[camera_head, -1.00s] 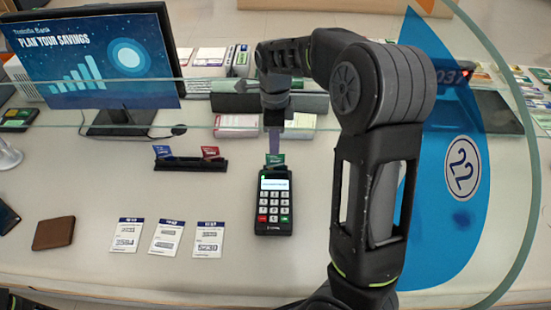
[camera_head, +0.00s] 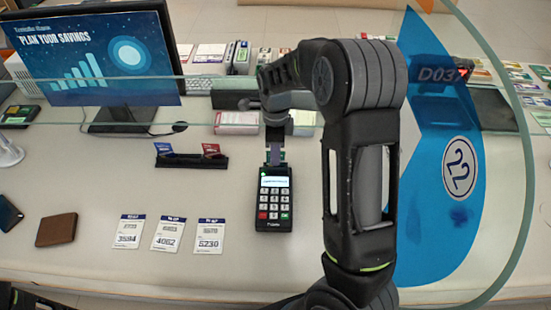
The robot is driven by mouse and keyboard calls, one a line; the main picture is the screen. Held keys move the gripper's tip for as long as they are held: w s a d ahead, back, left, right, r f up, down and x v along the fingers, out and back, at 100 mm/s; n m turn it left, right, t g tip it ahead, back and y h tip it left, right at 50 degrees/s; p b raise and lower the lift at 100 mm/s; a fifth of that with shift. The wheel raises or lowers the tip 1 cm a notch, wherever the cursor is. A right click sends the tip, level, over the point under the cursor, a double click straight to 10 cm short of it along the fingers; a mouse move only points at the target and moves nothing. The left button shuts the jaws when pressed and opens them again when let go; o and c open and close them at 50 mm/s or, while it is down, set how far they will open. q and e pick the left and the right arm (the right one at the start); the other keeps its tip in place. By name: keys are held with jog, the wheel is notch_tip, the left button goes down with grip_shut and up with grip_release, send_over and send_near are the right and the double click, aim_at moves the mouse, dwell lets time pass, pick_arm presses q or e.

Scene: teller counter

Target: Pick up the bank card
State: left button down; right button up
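A green bank card (camera_head: 283,156) stands at the top end of the black card terminal (camera_head: 274,200), mostly hidden behind my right gripper. My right gripper (camera_head: 275,157) points down at the card, its fingertips just above the terminal's lit screen. The fingers are seen in line, so I cannot tell whether they are open or closed on the card. A blue card (camera_head: 163,149) and a red card (camera_head: 211,150) stand in a black holder (camera_head: 191,163) left of the terminal. My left gripper is not in view.
A glass screen crosses the counter behind the holder, with a monitor (camera_head: 95,60) at the back left. Several numbered slips (camera_head: 168,234) and a brown wallet (camera_head: 57,229) lie in front. A blue panel (camera_head: 445,190) stands right of my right arm.

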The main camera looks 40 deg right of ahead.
jog(key=shift+f, duration=0.9)
grip_shut()
